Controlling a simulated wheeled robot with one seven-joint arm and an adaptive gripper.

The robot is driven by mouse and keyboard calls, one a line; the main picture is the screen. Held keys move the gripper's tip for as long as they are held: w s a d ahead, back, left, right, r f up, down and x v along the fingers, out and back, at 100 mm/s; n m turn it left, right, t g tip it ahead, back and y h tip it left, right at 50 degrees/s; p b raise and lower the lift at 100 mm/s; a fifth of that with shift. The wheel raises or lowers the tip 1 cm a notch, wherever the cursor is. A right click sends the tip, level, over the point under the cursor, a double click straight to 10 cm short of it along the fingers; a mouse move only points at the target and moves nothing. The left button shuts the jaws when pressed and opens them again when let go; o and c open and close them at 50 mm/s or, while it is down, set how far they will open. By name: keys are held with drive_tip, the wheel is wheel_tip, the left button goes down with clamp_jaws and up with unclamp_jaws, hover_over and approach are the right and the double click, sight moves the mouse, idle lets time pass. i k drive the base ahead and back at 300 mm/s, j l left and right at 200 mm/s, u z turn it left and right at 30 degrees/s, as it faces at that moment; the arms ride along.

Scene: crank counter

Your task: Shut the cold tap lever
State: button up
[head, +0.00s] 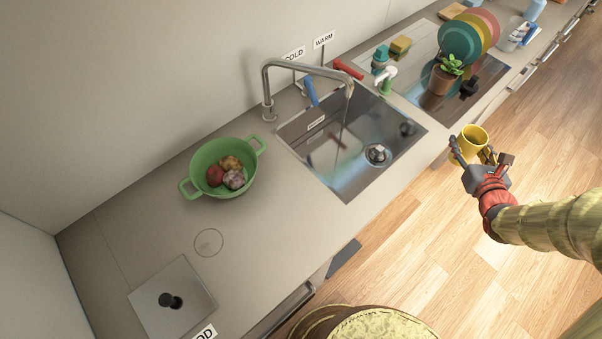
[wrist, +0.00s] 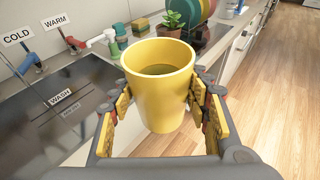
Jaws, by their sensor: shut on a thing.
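The blue cold tap lever (head: 311,91) is at the back of the sink, left of the red warm lever (head: 347,70). In the wrist view the blue lever (wrist: 30,63) is at the far left, below the COLD label (wrist: 17,37). The steel tap (head: 310,66) arches over the sink (head: 350,185), and a thin stream of water appears to fall from its spout. My gripper (head: 472,153) is shut on a yellow cup (wrist: 158,85), held upright over the floor side of the counter edge, well away from the blue lever.
A green colander (head: 205,155) with several vegetables stands left of the sink. A potted plant (head: 446,76), a soap dispenser (head: 386,80) and a rack of coloured plates (head: 465,38) stand to the right. The counter left of the sink's front is mostly clear.

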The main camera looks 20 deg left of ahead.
sight(307, 79)
drive_tip(key=k+u, duration=0.2)
drive_tip(key=u, duration=0.15)
drive_tip(key=k+j+u, duration=0.1)
drive_tip(key=u, duration=0.25)
drive_tip(key=k+j+u, duration=0.1)
drive_tip(key=k+u, duration=0.15)
drive_tip(key=u, duration=0.15)
